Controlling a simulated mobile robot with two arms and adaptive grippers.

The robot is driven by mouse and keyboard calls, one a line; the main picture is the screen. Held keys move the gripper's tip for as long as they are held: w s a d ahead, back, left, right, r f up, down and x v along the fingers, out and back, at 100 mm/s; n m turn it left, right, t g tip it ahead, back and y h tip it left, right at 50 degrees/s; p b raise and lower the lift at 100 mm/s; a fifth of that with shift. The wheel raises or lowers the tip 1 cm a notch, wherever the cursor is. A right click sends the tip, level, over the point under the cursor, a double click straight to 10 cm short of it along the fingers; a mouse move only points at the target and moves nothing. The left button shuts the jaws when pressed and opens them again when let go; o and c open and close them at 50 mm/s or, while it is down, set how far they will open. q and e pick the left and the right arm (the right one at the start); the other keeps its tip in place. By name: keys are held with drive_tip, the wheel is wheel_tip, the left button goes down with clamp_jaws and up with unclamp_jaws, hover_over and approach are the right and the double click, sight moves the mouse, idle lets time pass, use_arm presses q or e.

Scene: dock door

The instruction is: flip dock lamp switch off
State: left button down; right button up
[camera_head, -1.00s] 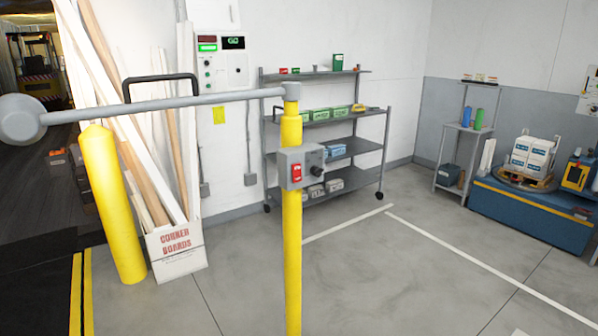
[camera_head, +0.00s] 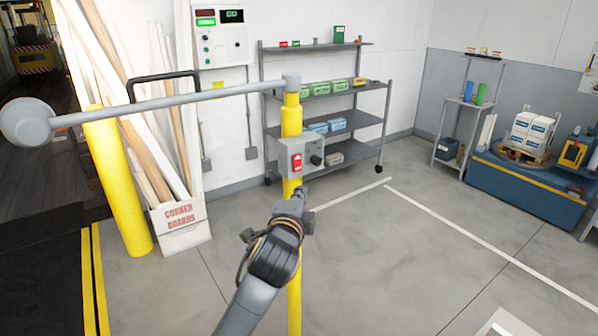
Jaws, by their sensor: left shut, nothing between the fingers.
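The dock lamp's grey round head (camera_head: 27,122) is at the far left, on a long grey arm (camera_head: 170,101) that runs to the top of a yellow post (camera_head: 291,118). A grey switch box (camera_head: 310,146) is fixed to the post. It carries a red rocker switch (camera_head: 296,162) and a black knob (camera_head: 316,160). My left gripper (camera_head: 302,192) is shut and empty, just below the box and in front of the post. It appears apart from the switch, though the depth gap is hard to judge. My right gripper is not in view.
A yellow bollard (camera_head: 118,190) and a box of corner boards (camera_head: 181,226) stand at the left. A grey wheeled shelf (camera_head: 350,90) stands behind the post. A blue platform (camera_head: 520,188) is at the right.

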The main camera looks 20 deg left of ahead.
use_arm(q)
drive_tip(key=p, duration=0.3)
approach(302, 167)
drive_tip(key=w+d, duration=0.2)
drive_tip(key=w, duration=0.2)
drive_tip(key=shift+w+a+f+p, duration=0.15)
drive_tip(key=shift+w+a+p, duration=0.25)
drive_tip(key=shift+a, duration=0.3)
drive_tip(key=shift+w+a+f+p, duration=0.15)
drive_tip(key=shift+w+a+p, duration=0.25)
drive_tip(key=shift+a, duration=0.35)
drive_tip(key=shift+w, duration=0.1)
drive_tip(key=shift+d, duration=0.1)
